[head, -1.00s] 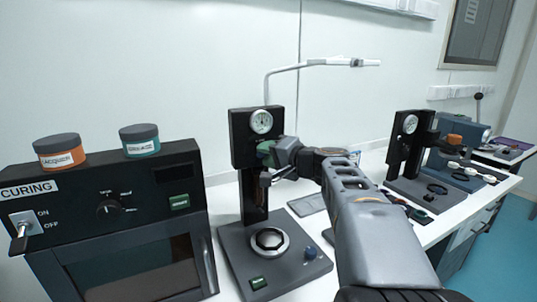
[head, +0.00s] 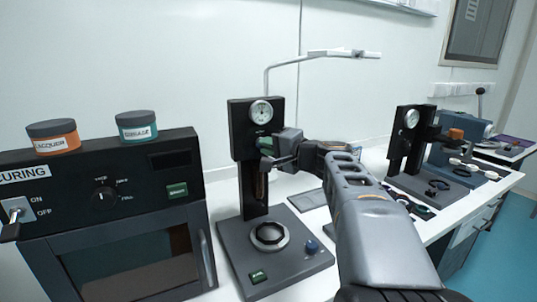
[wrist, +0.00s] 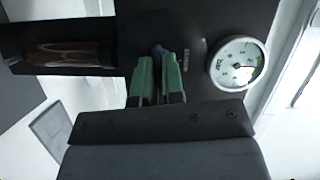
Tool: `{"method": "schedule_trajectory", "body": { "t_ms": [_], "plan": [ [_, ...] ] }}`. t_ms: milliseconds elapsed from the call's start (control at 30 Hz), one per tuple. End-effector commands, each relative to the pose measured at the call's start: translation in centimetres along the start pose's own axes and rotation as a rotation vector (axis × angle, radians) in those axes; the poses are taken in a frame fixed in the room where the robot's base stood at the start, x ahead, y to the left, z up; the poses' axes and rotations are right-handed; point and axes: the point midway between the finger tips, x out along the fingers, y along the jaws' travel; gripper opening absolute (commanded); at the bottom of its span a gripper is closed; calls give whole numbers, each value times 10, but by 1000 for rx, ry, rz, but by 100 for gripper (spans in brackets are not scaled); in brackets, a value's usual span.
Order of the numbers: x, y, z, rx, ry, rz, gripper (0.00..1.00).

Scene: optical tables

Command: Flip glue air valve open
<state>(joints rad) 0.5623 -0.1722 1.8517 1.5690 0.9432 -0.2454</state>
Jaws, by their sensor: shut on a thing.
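The glue station has a black column (head: 253,190) with a round pressure gauge (head: 261,111). The gauge also shows at the right in the wrist view (wrist: 238,63). The air valve's small blue lever (wrist: 157,51) sits on the black head beside the gauge, with a small label next to it. My gripper (wrist: 157,66) has green fingertips either side of this lever and is shut on it; the fingers hide most of it. In the head view my gripper (head: 266,144) is at the column's head, just below the gauge, and the lever is hidden.
The station's base (head: 235,243) carries a ring (head: 269,236), a green switch (head: 258,276) and a blue knob (head: 312,246). A curing box (head: 60,190) with lacquer (head: 53,137) and grease (head: 137,127) jars stands left. Another gauge press (head: 405,145) stands right.

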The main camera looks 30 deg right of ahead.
Motion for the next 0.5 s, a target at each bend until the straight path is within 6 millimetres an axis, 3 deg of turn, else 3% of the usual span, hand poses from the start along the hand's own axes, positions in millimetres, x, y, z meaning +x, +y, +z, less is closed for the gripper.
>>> {"method": "schedule_trajectory", "body": {
  "t_ms": [33,200,500],
  "plan": [
    [0,8,1,40,2,-19,0],
    [0,5,0,150,1,-64,0],
    [0,2,0,176,0,-71,0]
  ]
}}
